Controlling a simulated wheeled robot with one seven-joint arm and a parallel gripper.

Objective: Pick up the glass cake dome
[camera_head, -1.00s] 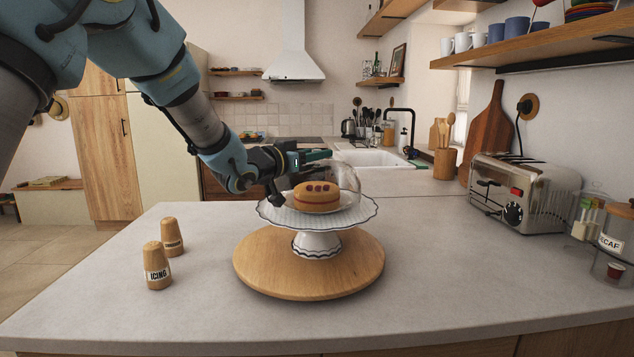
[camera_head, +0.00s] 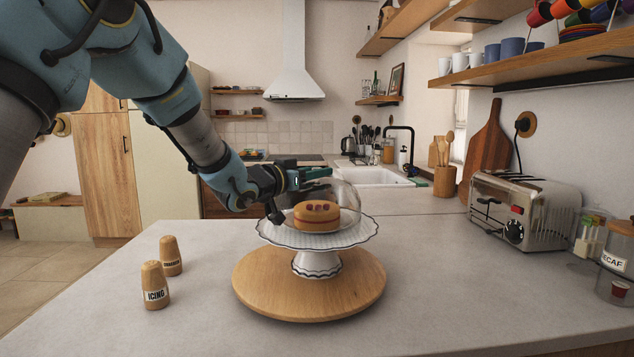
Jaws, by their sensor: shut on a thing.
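The glass cake dome (camera_head: 348,200) is clear and faint. Its edge shows around and to the right of the cake (camera_head: 317,215) on the white, wavy-rimmed cake stand (camera_head: 272,237). My gripper (camera_head: 318,173) comes in from the upper left and is shut at the top of the dome, just above the cake. The dome's knob is hidden by the jaws. I cannot tell whether the dome's lower rim touches the stand. The stand is upright on a round wooden board (camera_head: 260,285).
Two wooden shakers, one marked ICING (camera_head: 155,285), stand left of the board on the counter. A toaster (camera_head: 525,210) and glass jars (camera_head: 617,262) stand at the right. A wall shelf (camera_head: 540,62) with mugs hangs at the upper right. The front counter is clear.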

